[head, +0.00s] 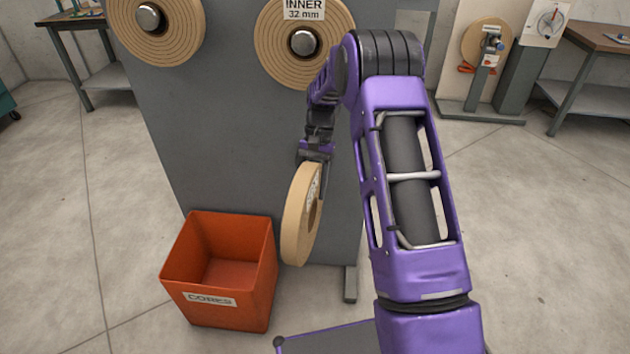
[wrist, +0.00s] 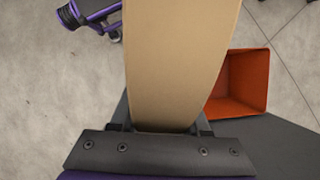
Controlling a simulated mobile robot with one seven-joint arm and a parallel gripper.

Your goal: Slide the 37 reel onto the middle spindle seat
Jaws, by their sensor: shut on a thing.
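My gripper (head: 316,160) is shut on a tan reel (head: 298,220), gripping it at its top edge. The reel hangs below the gripper, upright and seen nearly edge-on, in front of the grey panel (head: 235,125). A pale label shows on its right face, but its number is not legible. In the wrist view the reel's tan rim (wrist: 178,65) fills the middle, between the fingers of my gripper (wrist: 165,120). On the panel a metal spindle (head: 304,41) carries tan rings under a label "INNER 32 mm". Another spindle (head: 149,17) with tan rings is at upper left. I cannot tell which is the middle seat.
An orange bin (head: 215,285) marked "CORES" stands on the floor below and left of the reel; it also shows in the wrist view (wrist: 240,85). A stand with a small reel (head: 487,42) and a workbench (head: 600,40) are at the back right. Open floor lies at right.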

